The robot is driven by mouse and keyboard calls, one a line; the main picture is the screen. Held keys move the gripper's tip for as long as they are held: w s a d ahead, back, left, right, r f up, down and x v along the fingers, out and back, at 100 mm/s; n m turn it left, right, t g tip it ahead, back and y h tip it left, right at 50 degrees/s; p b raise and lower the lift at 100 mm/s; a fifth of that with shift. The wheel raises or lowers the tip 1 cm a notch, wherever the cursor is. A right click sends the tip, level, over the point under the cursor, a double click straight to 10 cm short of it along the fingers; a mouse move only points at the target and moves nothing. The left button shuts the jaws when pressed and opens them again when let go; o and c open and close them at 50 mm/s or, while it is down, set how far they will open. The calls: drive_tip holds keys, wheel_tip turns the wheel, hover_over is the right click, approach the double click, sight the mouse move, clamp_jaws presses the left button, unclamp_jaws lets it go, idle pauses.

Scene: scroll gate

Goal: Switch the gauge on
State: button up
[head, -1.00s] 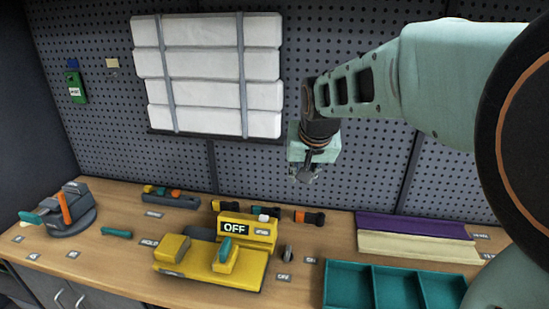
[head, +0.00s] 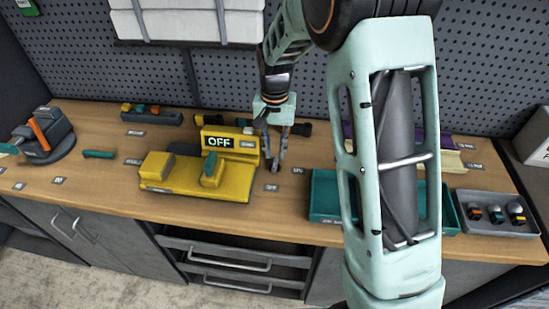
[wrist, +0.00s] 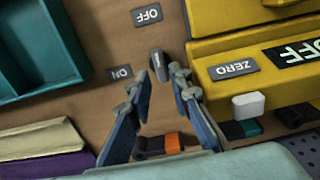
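The yellow gauge (head: 235,142) stands on the bench and its display reads OFF. It also shows at the right of the wrist view (wrist: 255,72), with a ZERO label and a white button. A small dark switch lever (wrist: 158,66) stands on the bench beside the gauge, near an OFF plate (wrist: 147,14) and an ON plate (wrist: 121,72). My gripper (head: 274,164) points down just right of the gauge. In the wrist view its fingers (wrist: 162,78) are open, with the lever between or just beyond the tips; I cannot tell whether they touch it.
A yellow block (head: 195,177) with a teal handle stands in front of the gauge. A teal divided tray (head: 324,193) is to the right, partly behind my arm. A dark cylindrical tool with orange bands (wrist: 165,145) lies behind the lever. The bench front left is mostly clear.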

sight(275, 162)
drive_tip(key=shift+f, duration=2.35)
clamp_jaws()
